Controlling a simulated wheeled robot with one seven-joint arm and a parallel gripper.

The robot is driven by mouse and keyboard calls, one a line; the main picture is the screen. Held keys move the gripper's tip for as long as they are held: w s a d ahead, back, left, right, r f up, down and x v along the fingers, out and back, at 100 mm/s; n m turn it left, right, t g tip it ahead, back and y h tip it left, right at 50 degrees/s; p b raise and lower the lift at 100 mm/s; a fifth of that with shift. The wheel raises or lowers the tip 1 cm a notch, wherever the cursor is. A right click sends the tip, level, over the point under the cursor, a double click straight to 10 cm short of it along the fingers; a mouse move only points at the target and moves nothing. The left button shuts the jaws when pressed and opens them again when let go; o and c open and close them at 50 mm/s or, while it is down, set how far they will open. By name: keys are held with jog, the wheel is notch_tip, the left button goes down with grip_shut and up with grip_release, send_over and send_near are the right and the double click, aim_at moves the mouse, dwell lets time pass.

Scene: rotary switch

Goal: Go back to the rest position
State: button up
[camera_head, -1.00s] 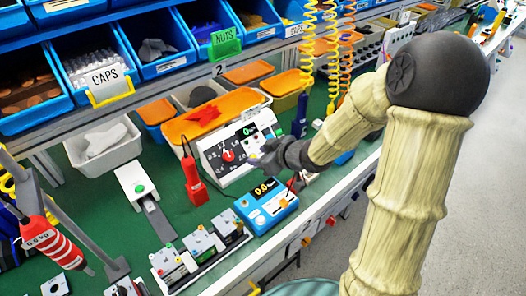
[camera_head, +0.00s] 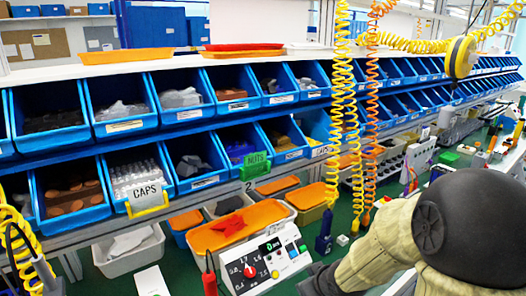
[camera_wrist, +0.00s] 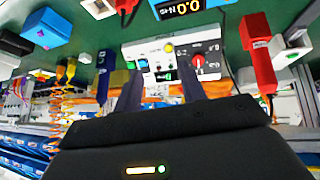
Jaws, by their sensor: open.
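The white rotary switch box (camera_head: 240,276) stands on the green bench at the bottom of the head view, with a red knob (camera_head: 249,271) on its dark dial. In the wrist view the box (camera_wrist: 147,50) appears upside down beyond my gripper (camera_wrist: 160,92), with its red knob (camera_wrist: 198,62) near the right finger. My gripper's two dark fingers are spread, with nothing between them. In the head view my arm (camera_head: 385,245) reaches in from the lower right, and my gripper shows only partly at the bottom edge.
Two rows of blue bins (camera_head: 125,105) stand behind the bench. Yellow and orange coiled cords (camera_head: 335,120) hang near my arm. A red handheld tool (camera_wrist: 258,55) and a blue meter (camera_wrist: 182,6) are close by in the wrist view. An orange tray (camera_head: 235,232) lies behind the box.

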jog(key=s+d+r+m+g+h+p, duration=0.1)
jog(key=s+r+m+g+p, duration=0.1)
jog(key=s, duration=0.4)
jog(key=s+d+r+m+g+h+p, duration=0.1)
jog(key=s+d+r+m+g+p, duration=0.1)
jog(key=s, duration=0.4)
notch_tip(320, 180, up, 2)
jog(key=shift+s+r+m+g, duration=0.1)
jog(key=shift+s+m+g, duration=0.25)
jog(key=shift+m, duration=0.55)
